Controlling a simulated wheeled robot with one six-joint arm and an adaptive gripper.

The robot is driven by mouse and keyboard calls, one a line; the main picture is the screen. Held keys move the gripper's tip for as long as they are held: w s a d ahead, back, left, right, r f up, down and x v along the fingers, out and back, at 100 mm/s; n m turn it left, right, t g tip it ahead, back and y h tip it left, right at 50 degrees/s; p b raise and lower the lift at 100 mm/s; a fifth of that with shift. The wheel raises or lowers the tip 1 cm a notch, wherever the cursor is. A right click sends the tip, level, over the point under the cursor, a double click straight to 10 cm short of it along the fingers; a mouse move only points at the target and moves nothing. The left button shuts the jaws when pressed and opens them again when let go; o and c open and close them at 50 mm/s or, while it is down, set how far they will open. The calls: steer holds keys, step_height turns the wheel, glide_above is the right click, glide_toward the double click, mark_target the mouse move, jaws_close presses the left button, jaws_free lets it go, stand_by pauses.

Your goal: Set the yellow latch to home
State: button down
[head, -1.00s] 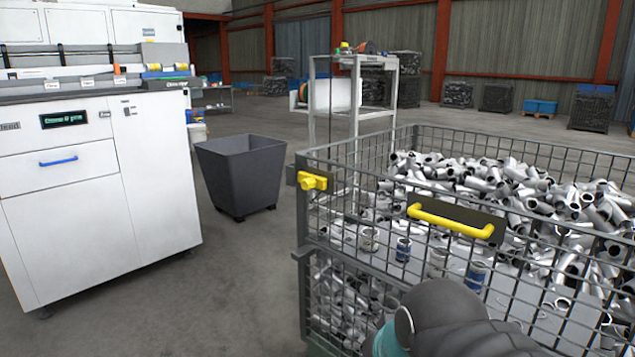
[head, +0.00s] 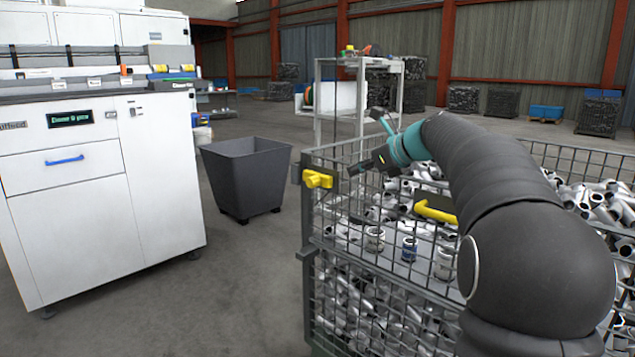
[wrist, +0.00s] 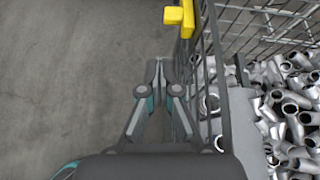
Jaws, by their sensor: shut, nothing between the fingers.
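The yellow latch (head: 318,179) is a small knobbed block on the top left corner post of the wire cage. In the wrist view the latch (wrist: 182,17) shows at the top edge, partly cut off. My gripper (head: 354,169) is a little to the right of the latch in the head view, near the cage's top rail. In the wrist view my gripper (wrist: 158,66) has its fingertips together with nothing between them. It is apart from the latch, which lies beyond the fingertips and slightly to the right.
The wire cage (head: 318,238) is full of grey pipe fittings. A dark bin (head: 245,178) and a white machine (head: 75,205) stand to the left. Open floor lies between bin and cage.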

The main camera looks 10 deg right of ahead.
mark_target(315, 181)
steer(key=shift+w+d+r+m, duration=0.2)
steer(key=shift+w+d+m, duration=0.4)
steer(key=shift+w, duration=0.25)
steer(key=x, duration=1.4)
steer(key=shift+w+a+r, duration=0.1)
steer(key=shift+a+r, duration=0.05)
steer(key=shift+r, duration=0.05)
